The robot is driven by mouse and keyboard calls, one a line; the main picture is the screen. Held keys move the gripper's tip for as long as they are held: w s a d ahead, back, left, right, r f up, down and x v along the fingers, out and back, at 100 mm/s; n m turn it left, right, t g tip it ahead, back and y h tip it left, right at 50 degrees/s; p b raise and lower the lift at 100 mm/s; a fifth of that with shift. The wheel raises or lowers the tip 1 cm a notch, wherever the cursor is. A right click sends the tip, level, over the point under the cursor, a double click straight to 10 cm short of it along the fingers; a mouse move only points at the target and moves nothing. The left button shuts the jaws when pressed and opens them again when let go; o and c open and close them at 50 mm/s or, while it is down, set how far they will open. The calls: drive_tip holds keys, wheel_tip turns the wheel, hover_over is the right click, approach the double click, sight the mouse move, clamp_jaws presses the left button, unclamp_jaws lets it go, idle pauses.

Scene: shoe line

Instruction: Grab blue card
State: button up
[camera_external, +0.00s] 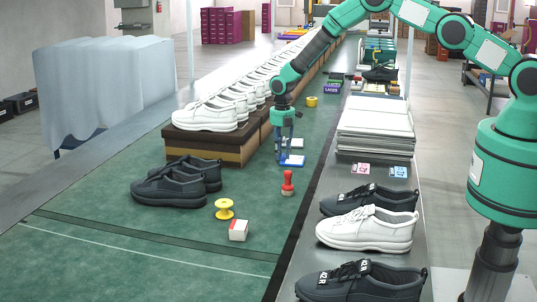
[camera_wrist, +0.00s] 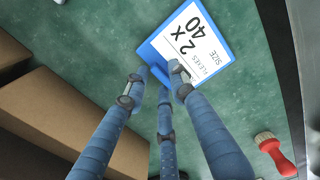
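The blue card (camera_wrist: 146,50) has a blue border and a white face with "SIZE 40" and "2 X" printed on it. It is at the top middle of the wrist view. In the external view the card (camera_external: 293,163) is at the foot of my gripper (camera_external: 286,158). My gripper's blue fingers (camera_wrist: 157,75) reach the card's near edge and overlap it in the wrist view. The fingertips stand a little apart from side to side, but whether they pinch the card is hidden.
Brown boxes (camera_wrist: 65,115) stand left of the fingers. A red-handled brush or stamp (camera_wrist: 277,158) stands at lower right; it also shows in the external view (camera_external: 288,184). White shoes (camera_external: 205,117) line the boxes at left.

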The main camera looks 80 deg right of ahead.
clamp_jaws()
drive_tip(key=shift+r, duration=0.15)
drive_tip(key=shift+r, duration=0.65)
wheel_tip(320, 180, up, 2)
drive_tip(key=shift+r, duration=0.1)
drive_tip(key=s+a, duration=0.1)
drive_tip(key=s, duration=0.4)
drive_tip(key=s+a, duration=0.2)
drive_tip(key=s, duration=0.3)
drive_tip(key=s+a+r, duration=0.1)
drive_tip(key=s, duration=0.4)
drive_tip(key=shift+s+a+r, duration=0.1)
drive_tip(key=shift+s+a, duration=0.1)
